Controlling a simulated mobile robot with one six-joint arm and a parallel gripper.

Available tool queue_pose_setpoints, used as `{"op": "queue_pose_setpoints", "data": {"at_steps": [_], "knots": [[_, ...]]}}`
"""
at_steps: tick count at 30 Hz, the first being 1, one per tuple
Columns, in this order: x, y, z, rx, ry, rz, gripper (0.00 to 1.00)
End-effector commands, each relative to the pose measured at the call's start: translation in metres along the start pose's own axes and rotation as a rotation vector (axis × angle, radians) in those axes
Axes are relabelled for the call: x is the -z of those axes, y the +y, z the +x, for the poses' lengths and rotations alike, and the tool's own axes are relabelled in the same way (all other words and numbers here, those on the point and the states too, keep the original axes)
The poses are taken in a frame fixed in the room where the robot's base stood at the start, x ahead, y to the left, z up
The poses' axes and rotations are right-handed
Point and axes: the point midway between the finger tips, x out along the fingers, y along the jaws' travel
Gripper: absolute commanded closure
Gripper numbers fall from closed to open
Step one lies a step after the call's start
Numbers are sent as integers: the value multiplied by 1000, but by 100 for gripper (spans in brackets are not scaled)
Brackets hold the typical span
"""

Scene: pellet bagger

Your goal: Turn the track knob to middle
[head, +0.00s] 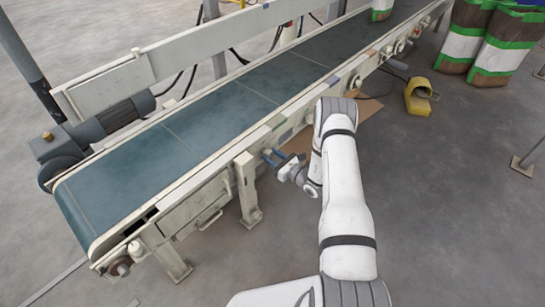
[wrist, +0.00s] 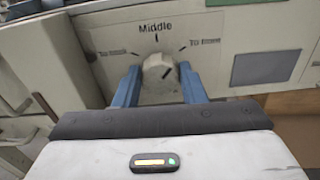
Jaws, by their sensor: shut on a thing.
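The track knob (wrist: 158,69) is a pale round knob on the side panel of the conveyor, in the wrist view. The word Middle (wrist: 155,27) is printed above it, with a To label to its left and another to its right. The dark line on the knob appears to slant to the upper right, towards the right label, not straight up at Middle. My gripper (wrist: 159,85) is shut on the knob, one blue finger at each side. In the head view my gripper (head: 272,158) is at the near side of the conveyor, and the knob cannot be made out.
The conveyor's blue-green belt (head: 215,105) runs from lower left to upper right. A support leg (head: 247,190) stands left of my gripper. A yellow foot pedal (head: 418,97) and striped bags (head: 500,45) are at the upper right. Floor right of my arm is open.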

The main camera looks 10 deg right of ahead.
Motion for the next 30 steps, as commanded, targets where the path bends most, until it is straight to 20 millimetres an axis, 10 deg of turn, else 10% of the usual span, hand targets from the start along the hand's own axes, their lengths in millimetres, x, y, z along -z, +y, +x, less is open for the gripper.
{"op": "queue_pose_setpoints", "data": {"at_steps": [30], "knots": [[2, 4, 1, -5, 0, -633, 86]]}}
